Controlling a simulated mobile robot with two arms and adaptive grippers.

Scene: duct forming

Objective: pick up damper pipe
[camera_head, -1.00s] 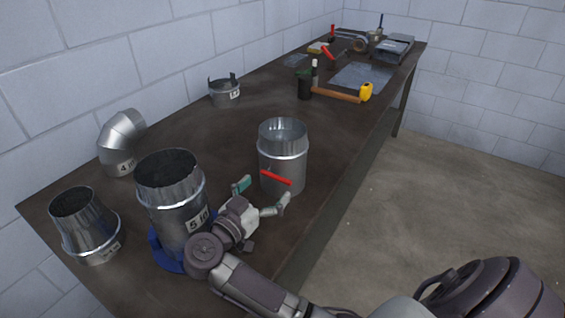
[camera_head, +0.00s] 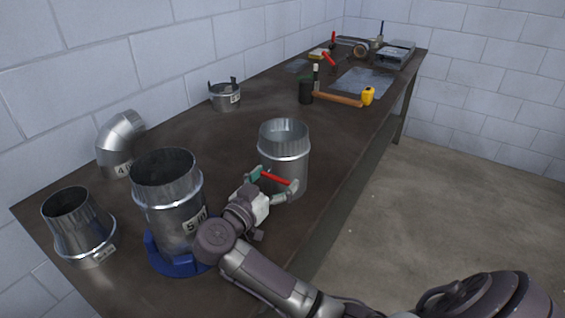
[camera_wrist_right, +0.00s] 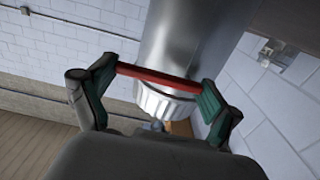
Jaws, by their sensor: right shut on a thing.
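The damper pipe (camera_head: 284,150) is a shiny metal cylinder with a red handle (camera_head: 275,178) on its near side. It stands upright on the table. My right gripper (camera_head: 277,184) is at the pipe's near side, shut on the red handle. In the right wrist view the red handle (camera_wrist_right: 158,77) spans between the two green finger pads, with the pipe (camera_wrist_right: 187,40) just behind it. My left gripper is not in view.
A 5 in pipe (camera_head: 170,200) in a blue holder (camera_head: 172,265) stands close left of my right arm. A reducer (camera_head: 78,228) and a 4 in elbow (camera_head: 120,140) are further left. A hammer (camera_head: 338,99) lies behind the pipe. The middle of the table (camera_head: 215,135) is clear.

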